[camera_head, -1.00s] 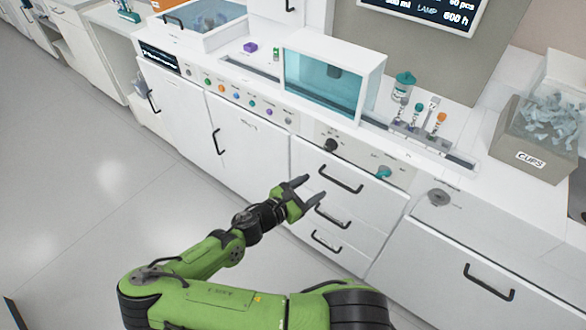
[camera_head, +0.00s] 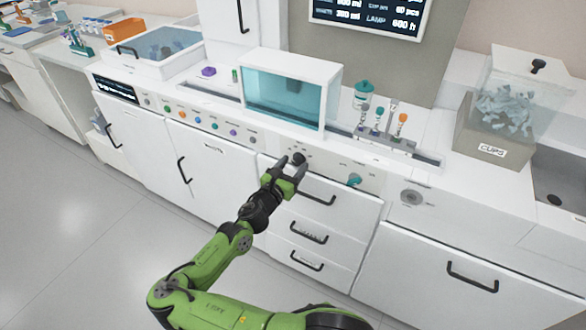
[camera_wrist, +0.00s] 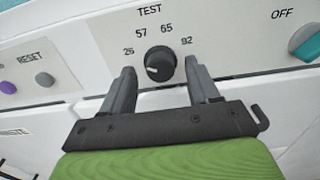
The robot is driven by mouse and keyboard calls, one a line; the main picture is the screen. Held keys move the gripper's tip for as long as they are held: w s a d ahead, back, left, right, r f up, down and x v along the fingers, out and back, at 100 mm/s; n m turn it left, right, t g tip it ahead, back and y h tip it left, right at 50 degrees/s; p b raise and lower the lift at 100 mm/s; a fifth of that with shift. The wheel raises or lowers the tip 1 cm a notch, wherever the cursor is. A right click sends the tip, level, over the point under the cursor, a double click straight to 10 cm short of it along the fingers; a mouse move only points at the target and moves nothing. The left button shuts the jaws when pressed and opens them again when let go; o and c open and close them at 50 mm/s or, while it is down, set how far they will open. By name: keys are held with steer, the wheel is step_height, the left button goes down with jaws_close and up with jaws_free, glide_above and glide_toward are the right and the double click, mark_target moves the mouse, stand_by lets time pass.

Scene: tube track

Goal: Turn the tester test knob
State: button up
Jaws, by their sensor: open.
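The black test knob (camera_wrist: 160,63) sits on the white front panel under the word TEST, with the numbers 26, 57, 65 and 92 around it. Its white pointer mark points left, towards 26. My gripper (camera_wrist: 160,85) is open, with one finger on each side of the knob and a gap on both sides in the wrist view. In the head view my gripper (camera_head: 291,167) is at the panel above the top drawer, and the knob (camera_head: 298,158) shows between the fingertips.
A teal knob (camera_wrist: 306,45) marked OFF is to the right, and a grey RESET button (camera_wrist: 44,79) to the left. A drawer handle (camera_head: 318,198) sticks out just below my gripper. The glass-fronted tester box (camera_head: 283,97) stands on the counter above.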

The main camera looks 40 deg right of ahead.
steer(key=shift+d, duration=0.15)
steer(key=c, duration=1)
